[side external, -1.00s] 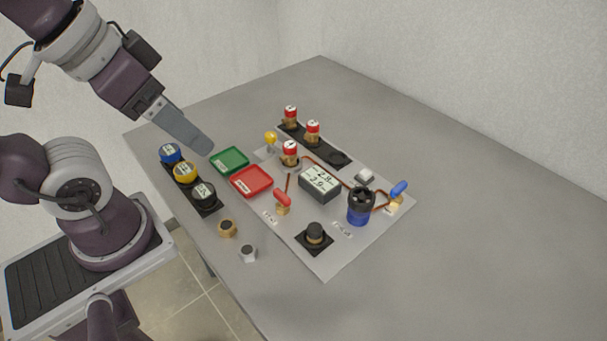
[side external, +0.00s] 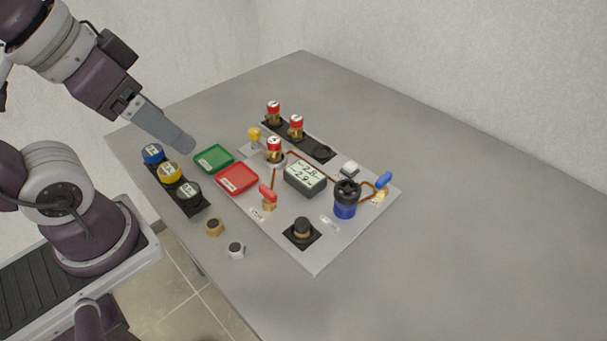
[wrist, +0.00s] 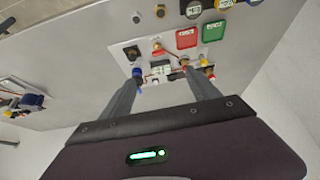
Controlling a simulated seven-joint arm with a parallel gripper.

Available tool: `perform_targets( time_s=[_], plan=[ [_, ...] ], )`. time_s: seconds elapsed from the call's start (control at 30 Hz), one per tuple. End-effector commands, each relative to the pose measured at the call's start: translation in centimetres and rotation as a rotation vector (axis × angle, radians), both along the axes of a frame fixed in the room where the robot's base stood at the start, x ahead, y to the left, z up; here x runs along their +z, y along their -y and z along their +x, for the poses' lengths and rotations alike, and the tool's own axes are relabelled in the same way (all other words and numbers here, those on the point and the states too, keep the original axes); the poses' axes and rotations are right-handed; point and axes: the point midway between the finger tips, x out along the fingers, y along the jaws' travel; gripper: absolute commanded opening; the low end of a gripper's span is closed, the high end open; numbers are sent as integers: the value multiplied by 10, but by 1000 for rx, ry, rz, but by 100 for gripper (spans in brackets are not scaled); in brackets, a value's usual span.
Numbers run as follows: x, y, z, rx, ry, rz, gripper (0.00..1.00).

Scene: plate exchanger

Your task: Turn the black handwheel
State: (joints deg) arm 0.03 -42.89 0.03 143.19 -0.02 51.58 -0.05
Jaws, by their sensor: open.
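The black handwheel (side external: 347,187) is a spoked wheel on top of a blue body (side external: 344,211), upright near the right side of the grey panel (side external: 318,258). In the wrist view the blue body (wrist: 137,73) shows small near the left fingertip; the wheel is hard to make out there. My gripper (side external: 186,146) is above the table's left part, left of the green tray and well apart from the handwheel. In the wrist view my gripper (wrist: 160,76) has its two fingers wide apart with nothing held between them.
A blue-handled valve (side external: 383,180) stands just right of the handwheel, and a display box (side external: 305,175) to its left. A red-handled valve (side external: 268,196), black knob (side external: 302,228), green tray (side external: 213,158) and red tray (side external: 237,178) are nearby. The table's right side is clear.

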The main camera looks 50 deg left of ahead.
Motion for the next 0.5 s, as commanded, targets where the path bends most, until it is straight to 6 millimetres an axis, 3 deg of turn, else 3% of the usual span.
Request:
perform_targets(
  time_s=[0.07,0.13,0.27,0.37,0.5],
  plan=[
    [4,3,8,5,-22,-28,70],
    [11,10,30,26,-75,-89,70],
    [12,34,99,123,-233,-210,70],
    [-12,59,156,226,-346,-241,70],
    [-71,95,217,357,-447,-198,70]
  ],
)
